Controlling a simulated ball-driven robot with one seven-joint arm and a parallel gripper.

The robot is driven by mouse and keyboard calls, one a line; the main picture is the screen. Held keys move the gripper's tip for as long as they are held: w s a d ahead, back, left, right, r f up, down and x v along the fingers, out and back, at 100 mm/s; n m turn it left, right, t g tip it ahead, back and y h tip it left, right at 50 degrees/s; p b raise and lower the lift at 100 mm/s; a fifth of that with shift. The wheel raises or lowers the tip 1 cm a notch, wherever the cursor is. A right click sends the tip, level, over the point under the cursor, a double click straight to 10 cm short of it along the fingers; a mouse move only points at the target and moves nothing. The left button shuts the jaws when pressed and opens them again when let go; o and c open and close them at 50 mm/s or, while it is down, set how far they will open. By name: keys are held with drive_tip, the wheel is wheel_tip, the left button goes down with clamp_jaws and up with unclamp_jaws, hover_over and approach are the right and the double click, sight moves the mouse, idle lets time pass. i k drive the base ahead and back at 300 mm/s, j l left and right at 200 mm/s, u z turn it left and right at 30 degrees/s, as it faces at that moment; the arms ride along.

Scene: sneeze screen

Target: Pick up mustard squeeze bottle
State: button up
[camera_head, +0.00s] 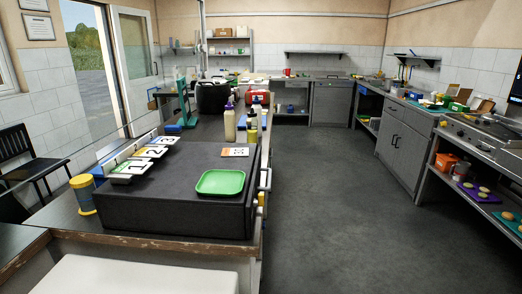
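A pale yellow bottle (229,124) with a dark purple top stands upright on the counter (205,131), behind the dark raised box. A smaller yellow bottle (252,133) stands just to its right, near the counter's right edge. Either could be the mustard squeeze bottle; I cannot tell which at this size. My gripper is not in view, and nothing is seen touching either bottle.
The dark box (170,205) carries a green tray (220,182) and white card holders (131,169). A yellow container (83,194) stands at its left. Clear screen panels run along the counter's left. Open floor (330,210) lies to the right.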

sight(252, 123)
drive_tip(key=i+z, duration=0.4)
drive_tip(key=i, duration=1.3)
drive_tip(key=i+l, duration=0.1)
drive_tip(key=i, duration=1.8)
drive_tip(key=i+l+u, duration=0.1)
drive_tip(key=i+u, duration=0.3)
drive_tip(key=i, duration=0.15)
drive_tip(key=i+l+u, duration=0.35)
drive_tip(key=i, duration=0.2)
drive_tip(key=i+l+u, duration=0.4)
drive_tip(key=i, duration=0.15)
drive_tip(key=i+l, duration=0.1)
drive_tip(key=l, duration=0.35)
drive_tip(key=i+l, duration=0.1)
drive_tip(key=l, duration=0.8)
drive_tip(key=i+l, duration=0.15)
drive_tip(key=l, duration=0.3)
drive_tip(key=l+u, duration=1.15)
drive_tip(key=u, duration=1.35)
